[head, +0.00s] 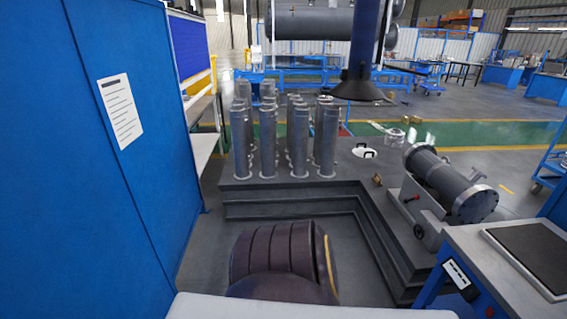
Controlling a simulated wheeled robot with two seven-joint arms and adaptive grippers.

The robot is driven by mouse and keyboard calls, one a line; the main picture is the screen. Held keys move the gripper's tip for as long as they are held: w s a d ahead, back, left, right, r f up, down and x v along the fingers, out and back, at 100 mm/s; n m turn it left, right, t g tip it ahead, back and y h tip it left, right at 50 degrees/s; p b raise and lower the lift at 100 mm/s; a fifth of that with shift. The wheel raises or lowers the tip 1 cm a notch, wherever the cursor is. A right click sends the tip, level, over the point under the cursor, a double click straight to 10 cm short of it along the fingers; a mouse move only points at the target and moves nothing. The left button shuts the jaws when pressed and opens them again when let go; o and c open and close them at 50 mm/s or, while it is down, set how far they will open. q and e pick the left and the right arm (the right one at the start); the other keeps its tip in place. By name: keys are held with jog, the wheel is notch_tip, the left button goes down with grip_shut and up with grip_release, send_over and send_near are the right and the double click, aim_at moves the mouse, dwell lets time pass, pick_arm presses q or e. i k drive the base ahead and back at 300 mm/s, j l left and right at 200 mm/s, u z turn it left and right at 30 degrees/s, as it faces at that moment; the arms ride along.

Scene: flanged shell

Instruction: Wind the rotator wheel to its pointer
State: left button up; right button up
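A grey flanged shell (446,182) lies on its side on a grey rotator stand (410,205) at the right, on the corner of a dark stepped platform. A small round dark part (419,231) on the stand's near end may be the rotator wheel.
Several upright grey cylinders (270,138) stand on the stepped platform (300,205). A blue cabinet wall (120,190) closes off the left. A workbench with a dark pad (535,252) stands at the lower right. Open floor (495,160) lies beyond the shell.

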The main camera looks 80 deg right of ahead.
aim_at(421, 232)
jog(key=z, duration=4.1)
